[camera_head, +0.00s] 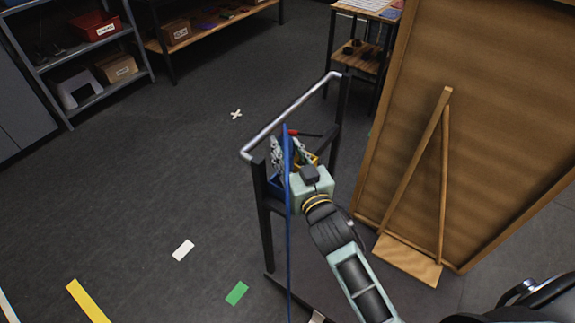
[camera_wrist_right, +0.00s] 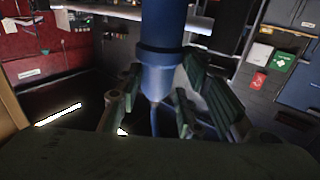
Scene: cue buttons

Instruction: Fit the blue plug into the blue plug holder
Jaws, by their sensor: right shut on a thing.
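My right gripper (camera_head: 288,146) comes in from the lower right and is beside a black stand with a silver top bar. It is shut on the blue plug, a thick blue cylinder (camera_wrist_right: 163,45) that stands upright between the fingers in the right wrist view. In the head view a long thin blue cord (camera_head: 289,240) runs straight down from the gripper. A blue box-like part (camera_head: 276,183) shows behind the fingers; I cannot tell whether it is the blue plug holder. My left gripper is not in view.
The stand's silver bar (camera_head: 288,118) is just beyond the gripper. A yellow part (camera_head: 314,158) and a red-tipped rod (camera_head: 293,132) are near the fingers. A large brown board (camera_head: 480,120) stands to the right. Open floor (camera_head: 140,190) lies to the left.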

